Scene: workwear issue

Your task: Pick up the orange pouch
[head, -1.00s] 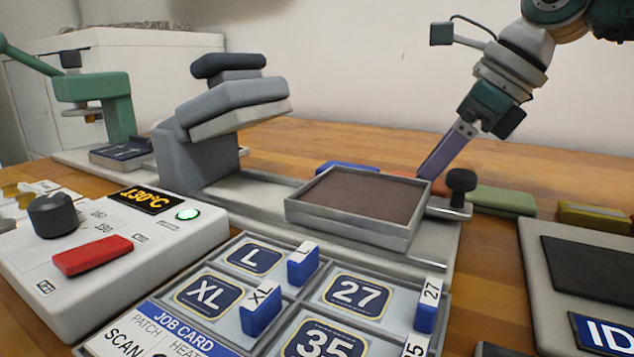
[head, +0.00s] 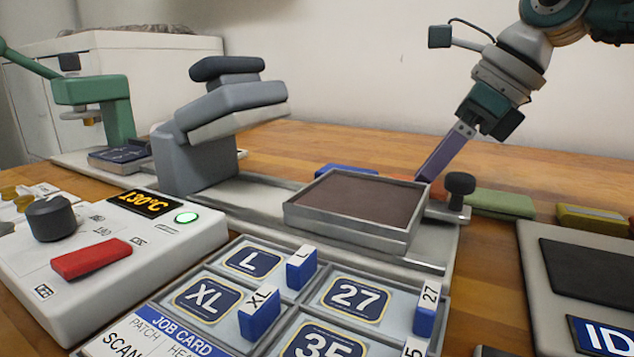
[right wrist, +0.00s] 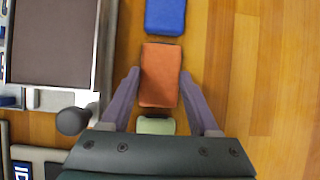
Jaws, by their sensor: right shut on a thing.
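The orange pouch (right wrist: 160,85) lies between the two purple fingers of my right gripper (right wrist: 160,74) in the right wrist view. The gripper is shut on the pouch, a finger along each long side. In the head view my right gripper (head: 428,178) reaches down behind the grey tray, and the pouch is mostly hidden there by the tray and fingers. I cannot tell any lift off the wooden table. My left gripper is in neither view.
A blue pouch (right wrist: 165,15) and a green pouch (right wrist: 156,126) lie in line with the orange one. A yellow pouch (head: 594,219) is farther right. The brown-topped tray (head: 345,232) and black knob (head: 460,184) stand close by. The wooden table beyond is clear.

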